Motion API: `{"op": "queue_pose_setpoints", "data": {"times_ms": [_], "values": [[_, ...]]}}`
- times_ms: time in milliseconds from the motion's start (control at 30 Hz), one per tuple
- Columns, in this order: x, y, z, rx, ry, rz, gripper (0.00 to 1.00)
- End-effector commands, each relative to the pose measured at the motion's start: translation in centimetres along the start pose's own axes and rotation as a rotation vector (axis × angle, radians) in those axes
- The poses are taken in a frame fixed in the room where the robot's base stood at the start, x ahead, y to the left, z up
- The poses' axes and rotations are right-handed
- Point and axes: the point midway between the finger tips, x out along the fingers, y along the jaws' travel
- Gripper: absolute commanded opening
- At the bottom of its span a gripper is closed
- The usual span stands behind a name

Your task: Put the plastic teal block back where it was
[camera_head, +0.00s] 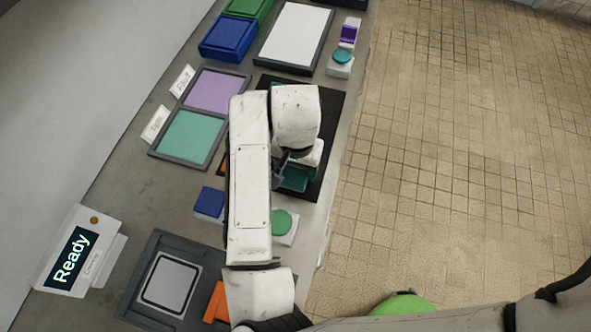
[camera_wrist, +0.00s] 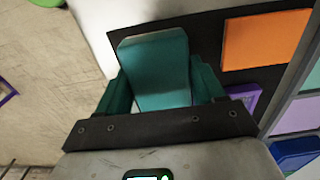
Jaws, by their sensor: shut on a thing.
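The teal block (camera_wrist: 155,70) is between the two teal fingers of my gripper (camera_wrist: 160,92) in the wrist view, and the fingers are shut on it. In the head view the teal block (camera_head: 297,178) shows under my gripper (camera_head: 292,168), over the right part of a black mat (camera_head: 326,112). My arm hides part of it there. I cannot tell whether the block touches the mat. A teal panel (camera_head: 188,136) in a grey frame lies to the left, below a purple panel (camera_head: 214,91).
An orange block (camera_wrist: 262,40) and a purple block (camera_wrist: 240,93) are near the held block. A blue block (camera_head: 210,201) and a green button (camera_head: 281,222) stand nearer me. A "Ready" screen (camera_head: 72,258) is at left. Tiled floor (camera_head: 450,150) lies beyond the counter's right edge.

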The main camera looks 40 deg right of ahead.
Motion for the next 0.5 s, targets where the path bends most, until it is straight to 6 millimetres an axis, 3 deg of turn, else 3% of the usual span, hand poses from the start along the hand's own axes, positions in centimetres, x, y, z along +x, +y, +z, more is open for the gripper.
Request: {"op": "queue_pose_setpoints", "data": {"times_ms": [233,500], "values": [[3.0,-0.2,0.0,-0.002,-0.002,0.002,0.4],[3.3,-0.2,0.0,-0.001,-0.001,0.0,0.4]]}}
